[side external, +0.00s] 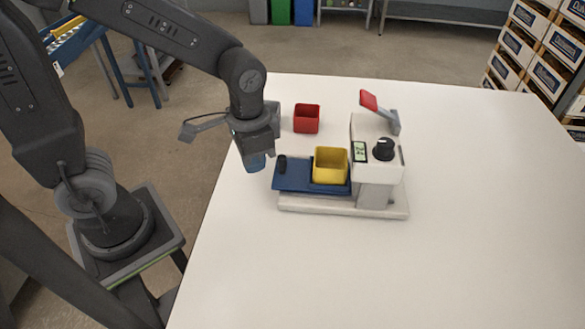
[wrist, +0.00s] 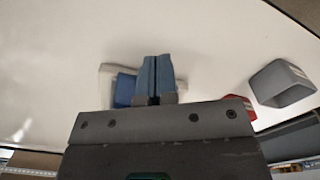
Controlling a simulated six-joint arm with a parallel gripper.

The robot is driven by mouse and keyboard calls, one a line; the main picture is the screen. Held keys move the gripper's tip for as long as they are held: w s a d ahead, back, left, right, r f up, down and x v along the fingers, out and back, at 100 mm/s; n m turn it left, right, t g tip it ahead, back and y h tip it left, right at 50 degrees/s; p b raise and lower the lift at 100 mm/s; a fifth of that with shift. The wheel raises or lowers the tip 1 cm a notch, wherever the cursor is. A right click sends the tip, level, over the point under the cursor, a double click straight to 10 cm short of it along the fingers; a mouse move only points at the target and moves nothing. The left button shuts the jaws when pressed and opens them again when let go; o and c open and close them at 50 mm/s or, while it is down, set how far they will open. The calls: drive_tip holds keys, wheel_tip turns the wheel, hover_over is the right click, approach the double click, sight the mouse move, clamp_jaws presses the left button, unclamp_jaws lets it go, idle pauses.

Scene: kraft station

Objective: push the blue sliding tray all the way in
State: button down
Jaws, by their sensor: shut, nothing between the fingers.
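The blue sliding tray (side external: 297,177) sticks out to the left from under the white machine (side external: 376,166). A black knob (side external: 282,163) stands at its outer left end, and a yellow bin (side external: 330,167) sits on it close to the machine. My gripper (side external: 258,163) is shut and empty, pointing down just left of the knob end, apparently a little apart from the tray. In the wrist view my blue fingers (wrist: 155,78) are together, and part of the blue tray (wrist: 124,89) shows beside them. The yellow bin and knob are hidden there.
A red bin (side external: 306,119) stands on the white table (side external: 470,230) behind the tray. In the wrist view a grey open container (wrist: 283,83) stands near a red object (wrist: 236,107). The machine has a red-tipped lever (side external: 369,100) and black dial (side external: 384,149). The front table area is clear.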

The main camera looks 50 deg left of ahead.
sight(292, 173)
drive_tip(key=shift+w+d, duration=0.65)
drive_tip(key=shift+w+d, duration=1.05)
drive_tip(key=shift+d, duration=0.05)
drive_tip(key=shift+w+d, duration=0.1)
drive_tip(key=shift+w, duration=0.05)
idle(0.5)
drive_tip(key=shift+w+d, duration=0.9)
drive_tip(key=shift+d, duration=0.05)
drive_tip(key=shift+s+a, duration=0.3)
idle(0.5)
drive_tip(key=shift+r, duration=3.5)
